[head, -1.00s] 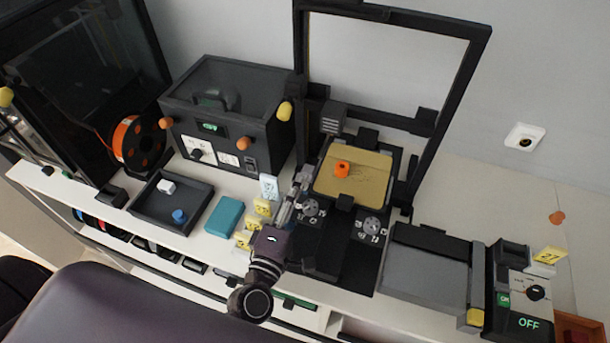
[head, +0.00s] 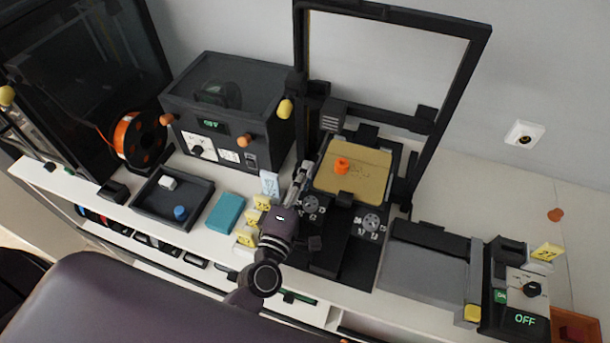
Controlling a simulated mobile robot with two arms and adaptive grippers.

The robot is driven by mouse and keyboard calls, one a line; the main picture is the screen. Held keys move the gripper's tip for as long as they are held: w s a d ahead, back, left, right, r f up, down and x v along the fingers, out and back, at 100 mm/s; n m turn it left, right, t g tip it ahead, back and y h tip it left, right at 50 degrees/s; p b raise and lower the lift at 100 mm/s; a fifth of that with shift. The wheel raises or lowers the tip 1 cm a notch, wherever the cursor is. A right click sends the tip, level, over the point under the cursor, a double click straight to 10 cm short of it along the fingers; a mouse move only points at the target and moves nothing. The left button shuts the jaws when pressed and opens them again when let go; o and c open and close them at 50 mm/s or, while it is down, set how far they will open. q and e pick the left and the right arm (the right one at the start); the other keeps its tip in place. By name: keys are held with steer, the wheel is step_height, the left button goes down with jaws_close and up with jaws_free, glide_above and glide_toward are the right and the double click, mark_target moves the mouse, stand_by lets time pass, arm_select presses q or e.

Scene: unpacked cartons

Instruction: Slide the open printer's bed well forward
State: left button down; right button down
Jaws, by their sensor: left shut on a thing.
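The open printer's frame (head: 460,110) stands upright against the wall. Its tan bed (head: 372,181) lies inside the frame's lower part, with a small orange printed piece (head: 342,166) on it. A dark clip or tab (head: 345,199) shows at the bed's front edge. My left gripper (head: 303,170) is at the bed's left edge, shut on the bed; its fingertips are small, and the exact contact is hard to see. My right gripper is not in view.
Two dial knobs (head: 371,222) and a dark base lie in front of the bed. To the left are a grey enclosed machine (head: 225,110), a teal block (head: 225,213) and a dark tray (head: 150,208). A grey flat-topped unit (head: 428,262) stands close on the right.

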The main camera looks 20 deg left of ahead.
arm_select(q)
steer(key=shift+s+f, duration=0.1)
steer(key=shift+s, duration=0.1)
steer(key=s+b, duration=0.1)
steer(key=s, duration=0.8)
steer(key=shift+a, duration=0.15)
steer(key=c, duration=1.7)
jaws_free()
steer(key=s, duration=1.2)
steer(key=shift+a, duration=0.25)
